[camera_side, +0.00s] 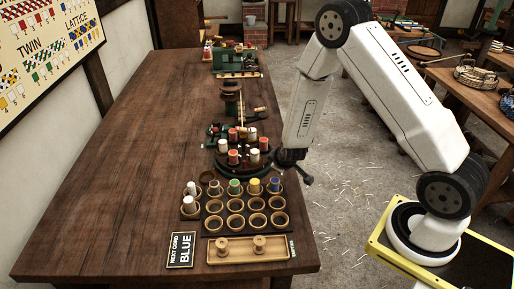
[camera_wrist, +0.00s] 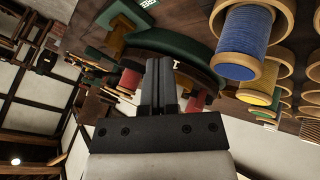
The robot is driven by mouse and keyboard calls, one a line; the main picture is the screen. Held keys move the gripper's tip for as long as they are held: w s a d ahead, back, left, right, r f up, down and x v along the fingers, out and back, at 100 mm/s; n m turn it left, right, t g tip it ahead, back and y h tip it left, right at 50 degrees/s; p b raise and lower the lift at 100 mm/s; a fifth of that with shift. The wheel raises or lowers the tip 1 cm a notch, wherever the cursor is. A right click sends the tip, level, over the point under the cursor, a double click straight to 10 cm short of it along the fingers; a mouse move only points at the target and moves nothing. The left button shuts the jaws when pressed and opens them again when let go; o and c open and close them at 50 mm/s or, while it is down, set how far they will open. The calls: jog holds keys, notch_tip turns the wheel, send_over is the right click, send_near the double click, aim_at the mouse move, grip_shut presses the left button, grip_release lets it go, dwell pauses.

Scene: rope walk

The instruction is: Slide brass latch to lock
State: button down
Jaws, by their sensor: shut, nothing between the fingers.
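My gripper (camera_side: 307,180) is at the right edge of the table, beside the round dark green braiding stand (camera_side: 224,170) and apart from the bobbin rack. In the wrist view its two dark fingers (camera_wrist: 159,72) are together with nothing between them. They point toward the curved green rim of the stand (camera_wrist: 165,42). A small pale T- or I-shaped mark (camera_wrist: 176,65) shows just right of the fingertips; I cannot tell whether it is part of the latch. The brass latch cannot be clearly made out in either view.
A bobbin rack (camera_side: 214,207) holds white, green, yellow and blue bobbins at its back and left. A green machine (camera_side: 236,61) is farther back. The table's left half is clear.

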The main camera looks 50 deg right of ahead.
jog(key=d, duration=0.1)
jog(key=w+d+f, duration=0.1)
jog(key=d, duration=0.1)
jog(key=shift+w+f, duration=0.2)
jog(key=shift+w, duration=0.1)
jog(key=shift+w+d, duration=0.25)
jog(key=shift+d, duration=0.45)
jog(key=shift+w+d, duration=1.65)
jog(key=shift+r, duration=0.15)
jog(key=v, duration=0.7)
jog(key=shift+s+a+r, duration=0.2)
jog(key=shift+s, duration=0.05)
jog(key=shift+a, duration=0.1)
